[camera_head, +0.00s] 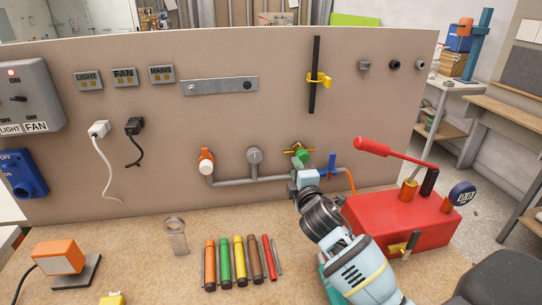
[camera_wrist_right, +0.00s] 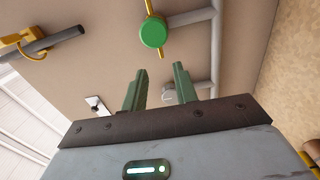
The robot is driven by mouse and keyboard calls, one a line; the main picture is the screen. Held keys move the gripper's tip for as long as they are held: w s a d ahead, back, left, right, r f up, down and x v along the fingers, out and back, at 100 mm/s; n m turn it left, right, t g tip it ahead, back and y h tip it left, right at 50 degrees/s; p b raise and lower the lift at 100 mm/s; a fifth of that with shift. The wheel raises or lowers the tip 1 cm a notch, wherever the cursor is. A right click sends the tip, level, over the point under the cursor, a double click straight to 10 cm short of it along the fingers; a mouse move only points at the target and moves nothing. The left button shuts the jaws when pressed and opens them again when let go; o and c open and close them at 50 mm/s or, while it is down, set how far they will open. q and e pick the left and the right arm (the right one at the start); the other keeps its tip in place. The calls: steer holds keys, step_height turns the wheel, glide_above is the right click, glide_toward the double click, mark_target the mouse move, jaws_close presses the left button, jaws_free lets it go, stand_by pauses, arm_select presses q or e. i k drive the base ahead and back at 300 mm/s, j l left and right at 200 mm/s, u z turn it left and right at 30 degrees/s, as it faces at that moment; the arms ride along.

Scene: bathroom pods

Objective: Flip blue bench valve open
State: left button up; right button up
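The blue valve handle (camera_head: 332,165) stands upright on the grey pipe along the panel's lower part, in the head view. It does not show clearly in the right wrist view. My right gripper (camera_head: 306,177) is in front of the pipe, just left of the blue handle. In the right wrist view its two dark green fingers (camera_wrist_right: 161,70) are spread apart with nothing held between them. The green-hubbed valve with a yellow handle (camera_head: 299,152) is just above the gripper; its green hub (camera_wrist_right: 153,32) also shows beyond the fingertips. My left gripper is out of view.
A red box with a long red lever (camera_head: 400,218) stands right of my right arm. Several coloured cylinders (camera_head: 239,260) lie on the bench left of it. An orange-capped valve (camera_head: 206,162) and a grey round fitting (camera_head: 254,157) are farther left along the pipe.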

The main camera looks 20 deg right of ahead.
mark_target(331, 165)
steer(key=k+j, duration=0.15)
steer(key=k, duration=0.35)
steer(key=k+j, duration=0.2)
steer(key=k, duration=0.25)
